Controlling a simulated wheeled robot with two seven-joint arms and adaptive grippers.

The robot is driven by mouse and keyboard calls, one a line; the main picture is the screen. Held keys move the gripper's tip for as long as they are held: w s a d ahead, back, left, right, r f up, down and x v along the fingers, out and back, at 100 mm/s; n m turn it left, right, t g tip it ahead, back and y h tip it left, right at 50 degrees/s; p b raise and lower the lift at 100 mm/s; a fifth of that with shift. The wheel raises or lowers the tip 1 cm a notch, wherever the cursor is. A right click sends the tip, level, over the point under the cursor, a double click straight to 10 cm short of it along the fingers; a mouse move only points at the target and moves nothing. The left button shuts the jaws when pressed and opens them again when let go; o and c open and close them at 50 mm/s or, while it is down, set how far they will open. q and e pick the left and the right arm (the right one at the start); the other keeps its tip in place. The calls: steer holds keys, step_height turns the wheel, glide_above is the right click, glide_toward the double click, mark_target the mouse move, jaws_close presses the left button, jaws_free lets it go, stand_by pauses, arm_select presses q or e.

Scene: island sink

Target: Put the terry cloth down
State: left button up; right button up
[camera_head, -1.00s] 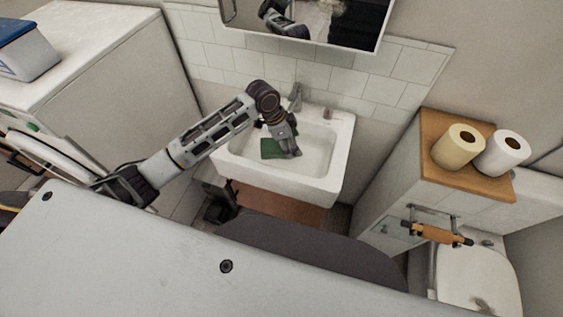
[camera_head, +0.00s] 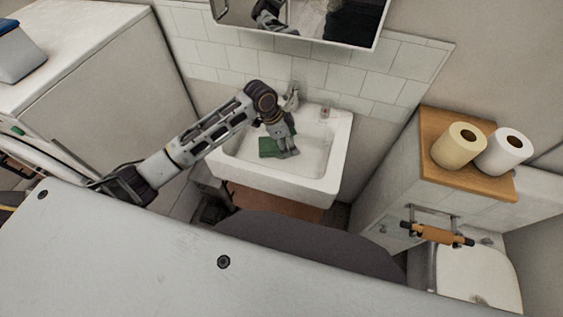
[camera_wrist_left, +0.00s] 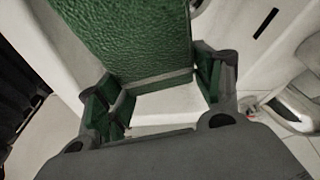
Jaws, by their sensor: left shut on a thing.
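The green terry cloth (camera_head: 269,148) is in the white sink basin (camera_head: 318,160) in the head view, beside my left gripper (camera_head: 287,151). In the left wrist view the cloth (camera_wrist_left: 125,35) is a flat green textured sheet running up from between the two fingers of my left gripper (camera_wrist_left: 155,95). That gripper is shut on the cloth, low inside the basin. Whether the cloth touches the basin floor is unclear. My right gripper is not in view.
A faucet (camera_head: 293,97) stands at the sink's back edge, close to my left wrist. A mirror cabinet (camera_head: 320,18) hangs above. Two paper rolls (camera_head: 459,146) stand on a wooden-topped cabinet (camera_head: 440,125) at the right, near a toilet (camera_head: 478,272). The basin's right part is clear.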

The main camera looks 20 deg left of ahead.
mark_target(276, 143)
arm_select(q)
steer(key=shift+f, duration=2.8)
steer(key=shift+f, duration=1.9)
steer(key=shift+f, duration=0.1)
steer(key=o, duration=1)
steer(key=shift+v, duration=6.15)
